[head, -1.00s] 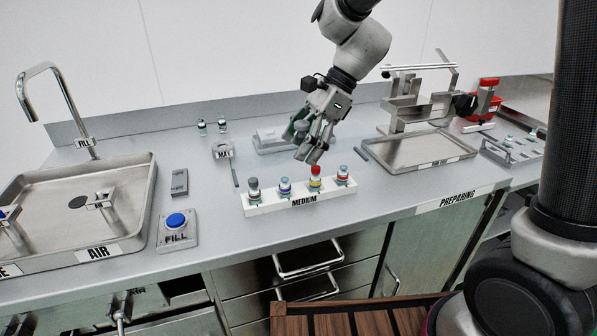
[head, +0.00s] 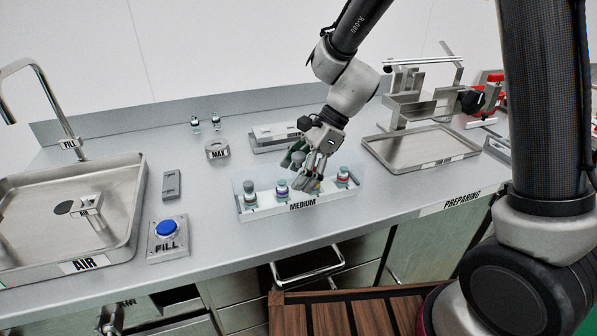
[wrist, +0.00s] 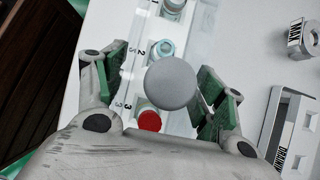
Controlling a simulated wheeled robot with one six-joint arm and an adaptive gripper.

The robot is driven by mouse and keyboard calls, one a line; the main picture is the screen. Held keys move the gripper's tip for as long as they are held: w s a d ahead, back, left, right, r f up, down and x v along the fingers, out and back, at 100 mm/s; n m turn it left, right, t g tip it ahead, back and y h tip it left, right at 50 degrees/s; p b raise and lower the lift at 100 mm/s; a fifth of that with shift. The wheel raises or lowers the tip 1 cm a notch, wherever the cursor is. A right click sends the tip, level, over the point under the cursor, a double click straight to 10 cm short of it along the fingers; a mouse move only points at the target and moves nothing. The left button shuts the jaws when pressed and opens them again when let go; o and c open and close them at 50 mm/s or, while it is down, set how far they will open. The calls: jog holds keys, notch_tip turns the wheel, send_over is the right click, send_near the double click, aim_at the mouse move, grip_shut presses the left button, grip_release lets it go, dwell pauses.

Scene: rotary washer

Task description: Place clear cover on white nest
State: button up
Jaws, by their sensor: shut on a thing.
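The white nest (head: 268,213), labelled MEDIUM, stands on the counter with a row of small capped vials in it. The clear cover (head: 240,176) shows as a faint see-through box around the vials. I cannot tell whether its lower edge rests fully on the nest. My gripper (head: 313,172) is over the right half of the nest and hides part of the row. In the wrist view, my gripper (wrist: 165,88) has its green-padded fingers either side of a round grey knob (wrist: 171,82), with the cover and numbered vial places below it.
A blue FILL button (head: 167,228) and a sink tray (head: 120,215) lie to the left. A MAX weight (head: 217,150) and a grey block (head: 272,134) are behind the nest. A shallow metal tray (head: 425,160) is at the right, with counter space between.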

jog(key=o, duration=1.1)
jog(key=v, duration=1.1)
jog(key=shift+a+r, duration=0.1)
jog(key=shift+w+d+r, duration=0.1)
jog(key=shift+d+r, duration=0.2)
jog(key=shift+r, duration=0.15)
jog(key=shift+d+r, duration=0.1)
jog(key=shift+d, duration=0.15)
jog(key=s+d+r+n+t+h, duration=0.2)
jog(key=s+d+n, duration=0.3)
jog(key=d, duration=0.3)
jog(key=s+d+r+n+t+h, duration=0.2)
jog(key=s+d+n, duration=0.3)
jog(key=s+d, duration=0.2)
jog(key=s+d+r+n+t+h, duration=0.2)
jog(key=s+d, duration=0.4)
jog(key=d, duration=0.5)
jog(key=shift+s+r+n, duration=0.1)
jog(key=shift+r+n, duration=0.1)
jog(key=shift+n, duration=0.5)
jog(key=shift+s+r+n, duration=0.1)
jog(key=shift+r+n, duration=0.15)
jog(key=shift+n, duration=0.45)
